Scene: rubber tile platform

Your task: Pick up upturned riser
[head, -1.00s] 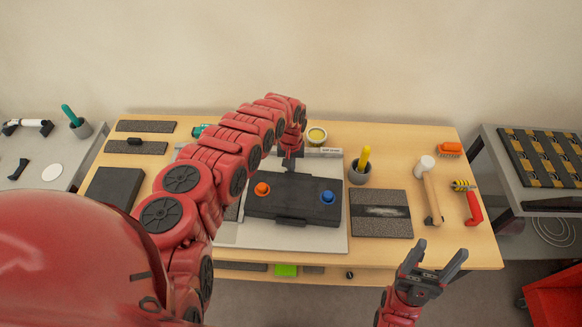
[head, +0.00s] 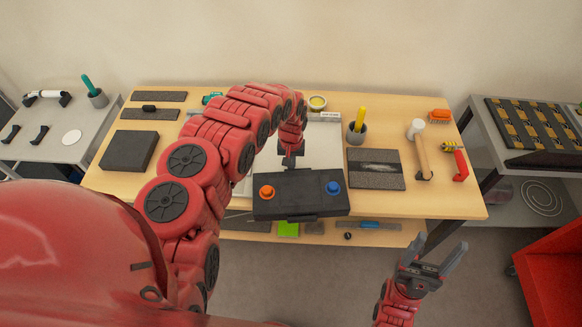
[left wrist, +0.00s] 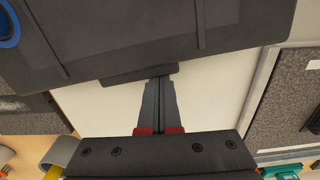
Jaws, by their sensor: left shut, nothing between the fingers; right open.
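The riser also fills the top of that view (left wrist: 120,35). My right gripper (head: 436,259) is open and empty in front of the bench.
A pale tray (head: 322,140) lies beyond the riser. A dark slab (head: 128,151) lies left.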

